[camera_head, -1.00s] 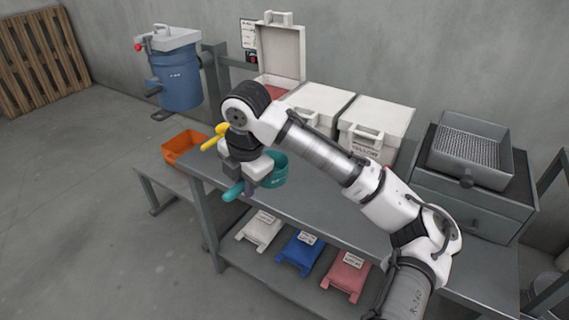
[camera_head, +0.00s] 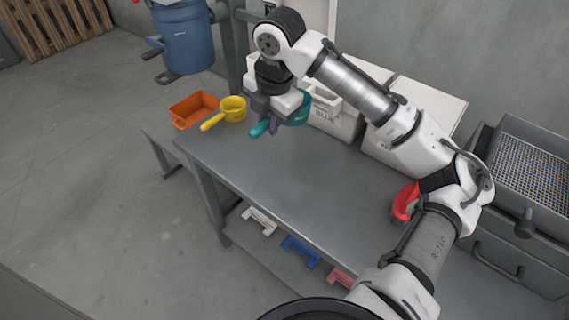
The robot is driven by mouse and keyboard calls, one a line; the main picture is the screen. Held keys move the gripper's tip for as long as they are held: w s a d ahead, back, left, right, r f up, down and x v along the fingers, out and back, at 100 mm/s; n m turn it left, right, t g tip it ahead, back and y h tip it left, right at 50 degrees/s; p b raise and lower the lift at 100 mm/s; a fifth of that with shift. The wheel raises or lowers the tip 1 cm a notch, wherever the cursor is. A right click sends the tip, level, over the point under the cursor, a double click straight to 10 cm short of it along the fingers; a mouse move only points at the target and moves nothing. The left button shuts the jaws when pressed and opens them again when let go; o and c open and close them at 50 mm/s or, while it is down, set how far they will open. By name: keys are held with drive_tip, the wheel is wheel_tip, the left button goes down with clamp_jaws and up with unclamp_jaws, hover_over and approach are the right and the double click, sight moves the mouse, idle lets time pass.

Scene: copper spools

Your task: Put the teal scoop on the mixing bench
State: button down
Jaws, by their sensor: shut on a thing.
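The teal scoop (camera_head: 297,109) is in my gripper (camera_head: 275,121), which is shut on it, on its handle as far as I can see. Its cup shows to the right of the gripper and its handle end (camera_head: 259,128) to the left. The scoop appears to be above the grey bench top (camera_head: 265,170), toward its back left; I cannot tell the exact height. The gripper body hides the middle of the scoop.
A yellow scoop (camera_head: 231,109) and an orange bin (camera_head: 194,109) stand at the bench's left end. White bins (camera_head: 330,119) line the back. A red object (camera_head: 403,203) is partly behind my arm. A blue drum (camera_head: 184,38) hangs at upper left. The bench middle is clear.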

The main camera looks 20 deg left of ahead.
wheel_tip(320, 180, down, 18)
drive_tip(key=p, duration=0.2)
drive_tip(key=shift+s+f+p, duration=0.1)
drive_tip(key=shift+f+p, duration=0.1)
drive_tip(key=shift+p, duration=0.15)
drive_tip(key=shift+f, duration=0.1)
drive_tip(key=c, duration=1.3)
unclamp_jaws()
